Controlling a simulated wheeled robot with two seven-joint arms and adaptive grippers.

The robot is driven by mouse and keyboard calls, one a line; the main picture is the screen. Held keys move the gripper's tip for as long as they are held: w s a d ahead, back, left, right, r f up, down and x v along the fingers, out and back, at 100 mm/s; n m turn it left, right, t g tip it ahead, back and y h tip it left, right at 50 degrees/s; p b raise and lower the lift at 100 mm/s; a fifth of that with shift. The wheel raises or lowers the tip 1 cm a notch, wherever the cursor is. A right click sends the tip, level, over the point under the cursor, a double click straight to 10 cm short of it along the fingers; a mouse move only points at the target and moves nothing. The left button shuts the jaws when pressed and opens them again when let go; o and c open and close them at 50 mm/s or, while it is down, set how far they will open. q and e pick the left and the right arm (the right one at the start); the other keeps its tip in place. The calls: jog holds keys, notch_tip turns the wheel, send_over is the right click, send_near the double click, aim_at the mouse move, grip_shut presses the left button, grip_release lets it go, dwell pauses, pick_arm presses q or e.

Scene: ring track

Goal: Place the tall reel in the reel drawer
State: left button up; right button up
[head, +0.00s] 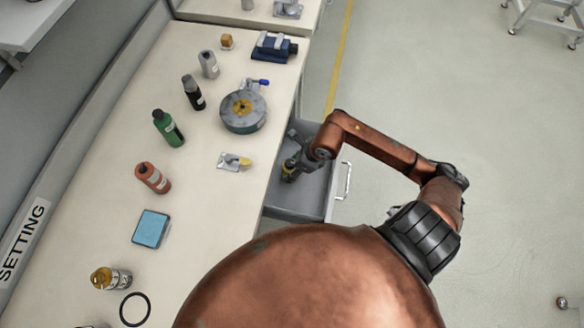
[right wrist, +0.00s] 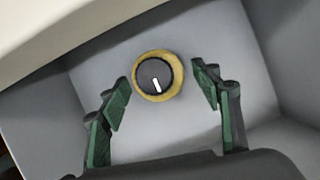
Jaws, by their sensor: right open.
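The reel drawer (head: 308,205) is pulled out from the right side of the bench. My right gripper (head: 290,172) reaches down into it. In the right wrist view, my right gripper (right wrist: 164,88) is open, its green-padded fingers apart. Between and just beyond the fingertips is a round reel (right wrist: 176,84) with a yellow-gold rim and a dark top with a white mark. It is seen from above inside the grey drawer (right wrist: 190,125), with a gap to each finger. Its height cannot be told from this angle. My left gripper is not in view.
The bench holds a round grey device (head: 243,112), a blue vise (head: 274,46), a green bottle (head: 168,128), an orange bottle (head: 153,178), a blue box (head: 151,229), a gold-topped can (head: 112,279) and a black ring (head: 134,309). Open floor (head: 450,110) lies to the right.

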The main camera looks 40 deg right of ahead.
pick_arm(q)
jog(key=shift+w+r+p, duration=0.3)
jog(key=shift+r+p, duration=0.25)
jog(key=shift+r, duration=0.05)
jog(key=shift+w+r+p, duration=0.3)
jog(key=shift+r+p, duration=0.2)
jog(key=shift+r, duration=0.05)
pick_arm(e)
jog(key=v, duration=0.9)
jog(key=shift+r, duration=0.3)
jog(key=shift+s, duration=0.15)
